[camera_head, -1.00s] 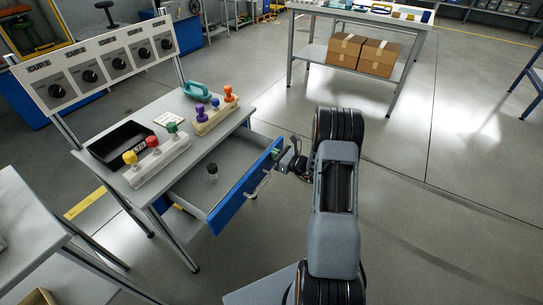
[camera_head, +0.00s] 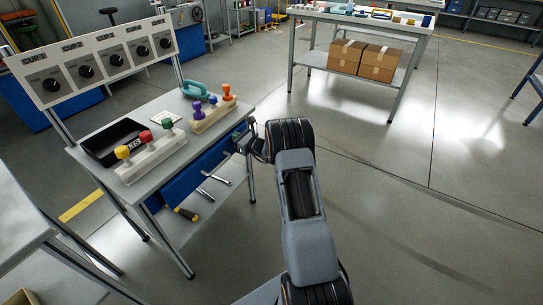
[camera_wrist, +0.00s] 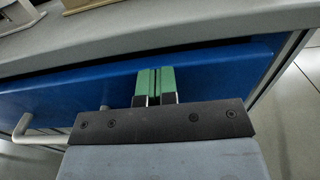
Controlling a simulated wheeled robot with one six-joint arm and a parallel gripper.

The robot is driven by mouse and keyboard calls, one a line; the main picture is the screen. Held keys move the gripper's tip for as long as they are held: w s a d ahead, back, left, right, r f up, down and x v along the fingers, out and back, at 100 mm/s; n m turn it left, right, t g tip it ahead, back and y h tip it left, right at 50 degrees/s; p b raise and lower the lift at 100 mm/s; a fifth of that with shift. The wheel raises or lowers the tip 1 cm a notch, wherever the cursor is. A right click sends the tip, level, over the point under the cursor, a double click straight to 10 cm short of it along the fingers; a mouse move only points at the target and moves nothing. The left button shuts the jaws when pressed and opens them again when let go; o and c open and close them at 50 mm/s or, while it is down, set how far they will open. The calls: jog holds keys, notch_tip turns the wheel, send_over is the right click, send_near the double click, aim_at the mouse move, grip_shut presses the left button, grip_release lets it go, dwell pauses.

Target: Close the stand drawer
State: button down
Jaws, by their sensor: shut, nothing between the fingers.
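The stand drawer's blue front (camera_head: 184,184) sits in under the stand's grey top (camera_head: 190,145), with no open drawer interior showing. I cannot tell whether a small gap is left. The front fills the middle of the wrist view (camera_wrist: 80,86), close below the edge of the top, with its pale handle (camera_wrist: 42,136) at the left. My gripper (camera_head: 241,136) is at the right end of the front. In the wrist view its green fingertips (camera_wrist: 154,84) are together, empty, and at or touching the blue face; exact contact is hard to tell.
On the stand's top are a black tray (camera_head: 92,152), colored-knob stamps in holders (camera_head: 153,158) and a teal object (camera_head: 194,86). A yellow-handled tool (camera_head: 187,214) lies on the lower shelf. Another table with boxes (camera_head: 361,59) stands behind. The floor at right is clear.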

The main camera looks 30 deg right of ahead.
jog(key=shift+x, duration=1.25)
jog(key=shift+w+a+r+b, duration=0.15)
jog(key=shift+w+a+b, duration=0.05)
jog(key=shift+b, duration=0.1)
jog(key=shift+a+r, duration=0.1)
jog(key=shift+r, duration=0.1)
